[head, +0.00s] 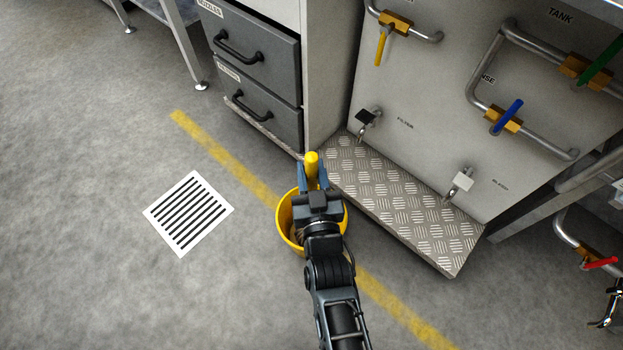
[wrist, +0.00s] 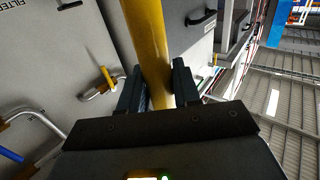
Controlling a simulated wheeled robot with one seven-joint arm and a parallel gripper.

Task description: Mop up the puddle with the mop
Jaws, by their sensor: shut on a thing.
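My gripper (head: 312,180) is shut on a yellow pole (head: 312,160), which looks like the mop's handle. In the wrist view the handle (wrist: 148,45) passes between both fingers. A yellow bucket (head: 283,217) stands on the floor beneath my gripper, partly covered by my arm. Something pale brown shows inside the bucket, possibly the mop's head, but my arm hides most of it. I cannot make out a puddle in either view.
A diamond-plate step (head: 400,200) lies just right of the bucket, below a panel with pipes and coloured valve levers. A drawer cabinet (head: 255,60) stands behind. A white floor grate (head: 188,213) lies left. Open floor spreads left, crossed by a yellow line.

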